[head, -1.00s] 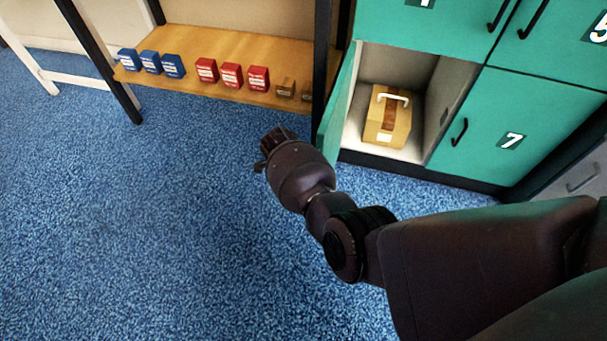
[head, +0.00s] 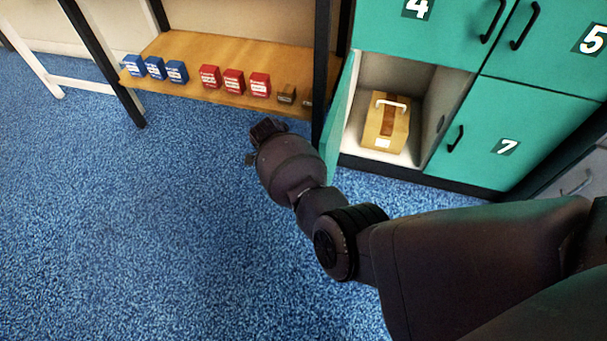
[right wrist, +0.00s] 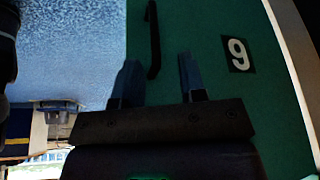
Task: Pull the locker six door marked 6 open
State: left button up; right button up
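The locker six door (head: 337,125) stands swung well open at the left of its compartment in the head view, seen nearly edge-on. In the right wrist view its green face (right wrist: 220,110) fills the right side, with a dark bar handle (right wrist: 153,40) and a number plate (right wrist: 238,53) that reads like a 9 in this turned picture. My right gripper (head: 266,130) is left of the door, on its outer side. Its fingers (right wrist: 160,80) are apart, near the handle's end; I cannot tell whether they touch it. My left gripper is not in view.
A cardboard box (head: 399,135) with a white handle sits inside the open compartment (head: 352,142). Doors 4 (head: 390,25), 5 (head: 560,45) and 7 (head: 510,125) are shut. A wooden shelf (head: 215,50) holds blue, red and brown small boxes. Blue floor (head: 120,220) is clear at left.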

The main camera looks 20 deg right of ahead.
jog(key=p+v, duration=0.1)
jog(key=v, duration=0.4)
jog(key=shift+d, duration=0.1)
dwell(0.3)
